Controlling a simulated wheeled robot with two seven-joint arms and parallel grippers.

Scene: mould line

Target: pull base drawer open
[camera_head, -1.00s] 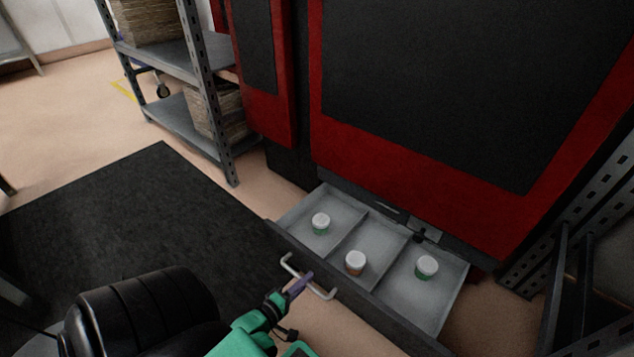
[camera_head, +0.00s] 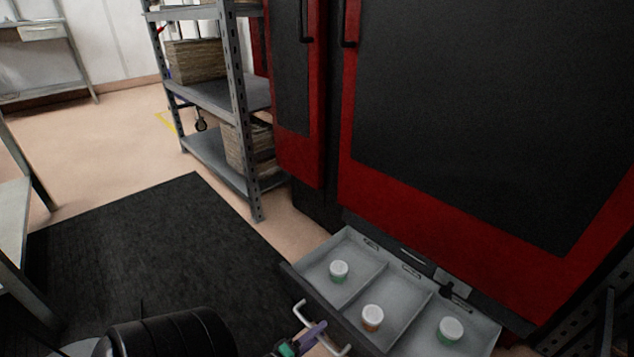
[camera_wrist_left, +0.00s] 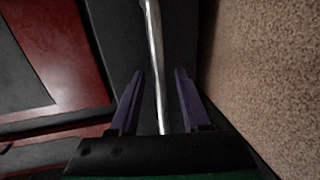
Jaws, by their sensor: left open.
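The base drawer (camera_head: 346,322) under the red and black machine stands pulled out. It has three compartments. A white-lidded jar with a green body (camera_head: 339,271) sits in the left one, a white-lidded jar with an orange-brown body (camera_head: 372,318) in the middle one, and another green one (camera_head: 450,330) in the right one. My left gripper (camera_head: 314,332) is at the drawer's silver bar handle (camera_head: 299,311). In the left wrist view the handle (camera_wrist_left: 153,40) runs between the open purple fingers (camera_wrist_left: 158,72), with gaps on both sides. My right gripper is not in view.
The red and black machine (camera_head: 450,120) rises behind the drawer. A black mat (camera_head: 170,250) lies on the floor left of the drawer. A table edge (camera_head: 15,220) is at the far left.

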